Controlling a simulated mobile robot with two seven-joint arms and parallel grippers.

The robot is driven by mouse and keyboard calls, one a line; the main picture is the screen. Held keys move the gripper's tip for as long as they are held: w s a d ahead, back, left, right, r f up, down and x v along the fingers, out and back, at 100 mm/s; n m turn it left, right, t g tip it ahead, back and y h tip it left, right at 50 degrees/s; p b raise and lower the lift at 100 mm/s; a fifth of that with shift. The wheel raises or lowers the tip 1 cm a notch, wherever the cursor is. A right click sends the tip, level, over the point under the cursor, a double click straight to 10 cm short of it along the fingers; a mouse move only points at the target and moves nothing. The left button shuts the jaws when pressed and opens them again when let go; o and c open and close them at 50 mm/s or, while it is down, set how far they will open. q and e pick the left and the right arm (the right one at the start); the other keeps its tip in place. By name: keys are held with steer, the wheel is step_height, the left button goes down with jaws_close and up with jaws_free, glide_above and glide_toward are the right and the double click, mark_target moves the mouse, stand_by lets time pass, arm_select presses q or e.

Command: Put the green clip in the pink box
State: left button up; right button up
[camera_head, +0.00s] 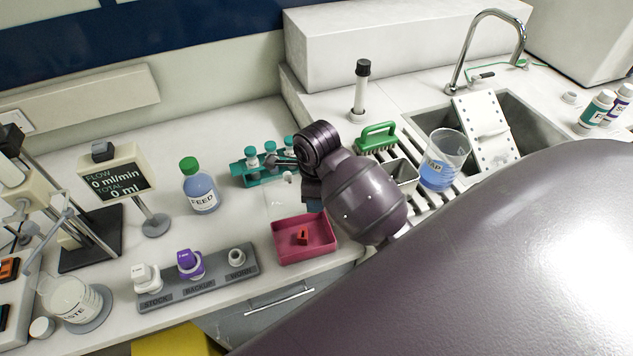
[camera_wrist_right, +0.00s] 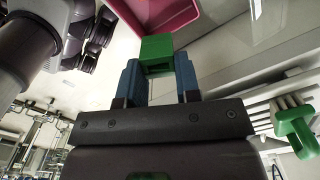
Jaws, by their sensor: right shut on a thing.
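The green clip (camera_wrist_right: 157,47) is held between the blue fingers of my right gripper (camera_wrist_right: 157,70) in the right wrist view. In the head view my own wrist hides the clip, and only a bit of a blue finger of my right gripper (camera_head: 314,205) shows, just behind the pink box's back edge. The pink box (camera_head: 327,245) sits near the counter's front edge with a red-orange clip (camera_head: 302,237) inside. The box also shows at the top of the wrist view (camera_wrist_right: 192,30), beyond the green clip. My left gripper is out of view.
A teal rack (camera_head: 240,172) with capped vials stands behind my wrist. A FEED bottle (camera_head: 200,192) and a grey labelled holder (camera_head: 212,279) are left of the box. A green brush (camera_head: 377,137), a beaker (camera_head: 443,160) and the sink lie to the right.

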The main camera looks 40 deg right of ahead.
steer(key=shift+s+a+f, duration=0.1)
steer(key=shift+s+f, duration=0.05)
steer(key=shift+f, duration=0.9)
step_height(320, 180, down, 12)
steer(key=shift+r, duration=0.25)
steer(key=shift+f, duration=0.1)
steer(key=o, duration=0.7)
step_height(320, 180, up, 12)
steer(key=shift+r, duration=0.15)
